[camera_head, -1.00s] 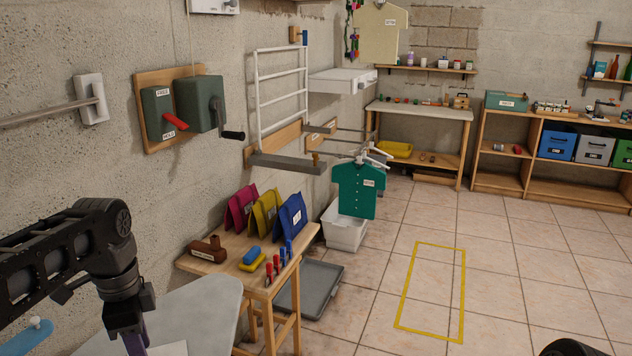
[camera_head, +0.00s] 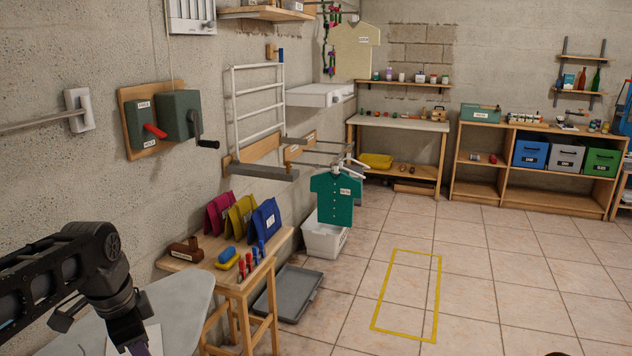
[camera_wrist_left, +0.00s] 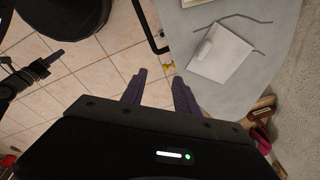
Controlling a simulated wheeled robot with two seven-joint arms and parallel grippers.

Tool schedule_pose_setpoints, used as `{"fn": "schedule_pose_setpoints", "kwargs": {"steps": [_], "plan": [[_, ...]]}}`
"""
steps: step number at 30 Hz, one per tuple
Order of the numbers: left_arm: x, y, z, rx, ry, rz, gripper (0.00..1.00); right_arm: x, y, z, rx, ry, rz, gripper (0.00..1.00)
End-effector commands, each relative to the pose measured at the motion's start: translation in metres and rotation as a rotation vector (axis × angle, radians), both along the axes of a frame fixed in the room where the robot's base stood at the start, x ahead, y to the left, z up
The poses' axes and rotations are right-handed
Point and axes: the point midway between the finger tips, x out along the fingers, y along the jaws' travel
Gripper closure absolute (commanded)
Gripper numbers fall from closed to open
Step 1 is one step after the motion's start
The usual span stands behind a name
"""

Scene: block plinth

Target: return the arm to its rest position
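My left arm comes in at the lower left of the head view. My left gripper (camera_head: 140,348) points down at the bottom edge there, beside a grey board. In the left wrist view its two purple fingers (camera_wrist_left: 160,90) are spread apart with nothing between them. The floor and the edge of the grey board show beyond the tips. In the head view the right gripper does not show.
The grey board (camera_head: 185,300) carries a white sheet (camera_wrist_left: 221,53). A small wooden table (camera_head: 222,283) with colored pouches and markers stands beyond it. A grey tray (camera_head: 290,294) lies on the floor. The tiled floor around the yellow outline (camera_head: 436,300) is clear.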

Motion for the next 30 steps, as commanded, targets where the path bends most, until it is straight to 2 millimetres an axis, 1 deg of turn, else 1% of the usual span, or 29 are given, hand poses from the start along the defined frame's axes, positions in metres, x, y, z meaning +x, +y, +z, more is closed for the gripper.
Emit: {"fn": "schedule_pose_setpoints", "kwargs": {"steps": [2, 5, 7, 10, 11, 13, 14, 15, 16, 17, 18, 20, 21, 23, 24, 26, 27, 30], "plan": [[0.013, -0.005, -0.003, -0.021, -0.054, 0.049, 0.64, -0.001, 0.000, 0.000, -0.001, 0.001, -0.001, 0.64], [0.031, -0.015, -0.013, -0.060, -0.120, 0.121, 0.64, -0.001, -0.001, 0.000, -0.001, 0.002, -0.002, 0.64], [0.045, -0.025, -0.026, -0.098, -0.164, 0.178, 0.64, -0.001, -0.001, 0.000, -0.001, 0.002, -0.002, 0.64], [0.064, -0.047, -0.056, -0.172, -0.210, 0.272, 0.64, -0.001, 0.000, 0.000, -0.001, 0.001, -0.001, 0.64], [0.070, -0.055, -0.068, -0.199, -0.222, 0.304, 0.64, -0.001, 0.000, 0.000, -0.001, 0.001, -0.001, 0.64], [0.080, -0.078, -0.104, -0.273, -0.237, 0.395, 0.64, -0.001, 0.000, 0.000, -0.001, 0.001, -0.001, 0.64], [0.082, -0.090, -0.124, -0.311, -0.239, 0.440, 0.64, -0.001, 0.000, 0.000, -0.001, 0.001, -0.001, 0.64], [0.081, -0.107, -0.152, -0.361, -0.234, 0.507, 0.64, -0.001, 0.000, 0.000, -0.001, 0.001, -0.001, 0.64], [0.078, -0.121, -0.174, -0.398, -0.224, 0.560, 0.64, -0.001, 0.000, 0.000, -0.001, 0.001, -0.001, 0.64], [0.074, -0.133, -0.196, -0.431, -0.213, 0.611, 0.64, -0.001, 0.000, 0.000, -0.001, 0.001, -0.001, 0.64], [0.064, -0.149, -0.223, -0.470, -0.192, 0.678, 0.64, -0.001, -0.001, 0.000, -0.001, 0.001, -0.001, 0.64], [0.043, -0.170, -0.263, -0.515, -0.154, 0.774, 0.64, -0.001, -0.001, 0.000, -0.001, 0.001, -0.001, 0.64], [0.025, -0.183, -0.288, -0.535, -0.124, 0.830, 0.64, -0.001, 0.000, 0.000, -0.001, 0.001, -0.001, 0.64], [-0.006, -0.201, -0.321, -0.551, -0.073, 0.907, 0.64, -0.001, 0.000, 0.000, -0.001, 0.001, -0.001, 0.64], [-0.030, -0.212, -0.341, -0.552, -0.034, 0.948, 0.64, -0.001, 0.000, 0.000, -0.001, 0.001, -0.001, 0.64], [-0.066, -0.225, -0.366, -0.541, 0.028, 0.988, 0.64, -0.001, 0.000, 0.000, -0.001, 0.001, -0.001, 0.64], [-0.090, -0.233, -0.379, -0.527, 0.071, 1.003, 0.64, -0.001, 0.000, 0.000, -0.001, 0.001, -0.001, 0.64], [-0.141, -0.247, -0.401, -0.487, 0.175, 1.006, 0.64, -0.001, 0.000, 0.000, -0.001, 0.001, -0.001, 0.64]]}}
